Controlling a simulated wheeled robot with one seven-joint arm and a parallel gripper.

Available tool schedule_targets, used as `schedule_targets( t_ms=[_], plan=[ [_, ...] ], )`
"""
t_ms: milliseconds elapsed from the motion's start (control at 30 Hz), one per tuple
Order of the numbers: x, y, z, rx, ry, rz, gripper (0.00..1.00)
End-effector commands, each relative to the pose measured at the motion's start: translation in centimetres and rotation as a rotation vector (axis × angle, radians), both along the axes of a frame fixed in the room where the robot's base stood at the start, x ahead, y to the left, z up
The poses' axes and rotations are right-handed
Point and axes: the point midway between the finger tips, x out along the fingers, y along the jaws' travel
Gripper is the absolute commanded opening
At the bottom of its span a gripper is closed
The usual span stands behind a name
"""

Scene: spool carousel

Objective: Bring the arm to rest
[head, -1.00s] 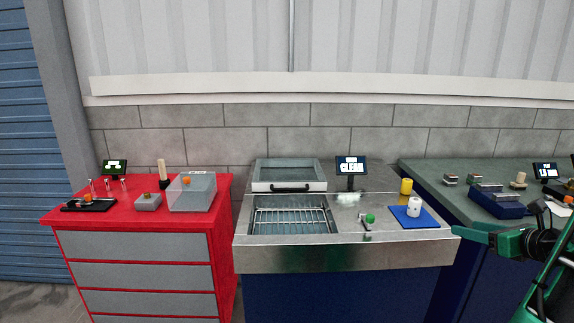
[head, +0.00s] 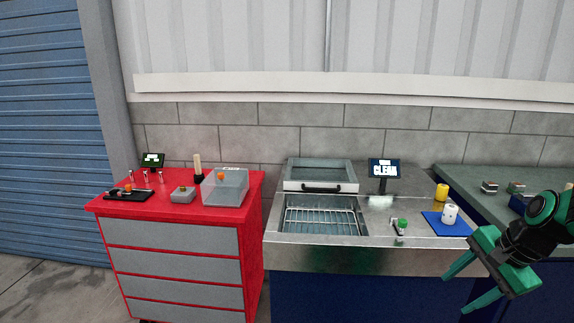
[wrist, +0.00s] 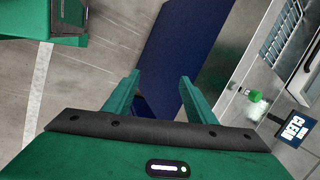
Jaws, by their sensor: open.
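My gripper (head: 460,288) is at the lower right of the head view, in front of the steel-topped bench's right front corner. Its two green fingers are spread apart with nothing between them. In the wrist view the open fingers (wrist: 158,92) point over the concrete floor and the bench's dark blue front. The gripper touches nothing that I can see.
The steel bench (head: 300,252) has a basin with a wire rack (head: 320,220), a green knob (head: 402,223), a display (head: 384,168) and a white spool (head: 450,213) on a blue mat (head: 432,222). A red cabinet (head: 252,250) stands left. A green-topped bench (head: 480,180) stands right.

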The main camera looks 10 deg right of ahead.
Motion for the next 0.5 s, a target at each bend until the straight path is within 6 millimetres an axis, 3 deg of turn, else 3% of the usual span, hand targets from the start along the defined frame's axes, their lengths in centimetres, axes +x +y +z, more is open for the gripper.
schedule_targets(
  t_ms=[100, 300, 500],
  plan=[
    [-2.7, 2.0, 0.6, -0.114, 0.076, 0.247, 0.51],
    [-7.7, 4.1, 1.9, -0.237, 0.19, 0.614, 0.51],
    [-11.2, 5.1, 2.9, -0.279, 0.253, 0.846, 0.51]
  ],
)
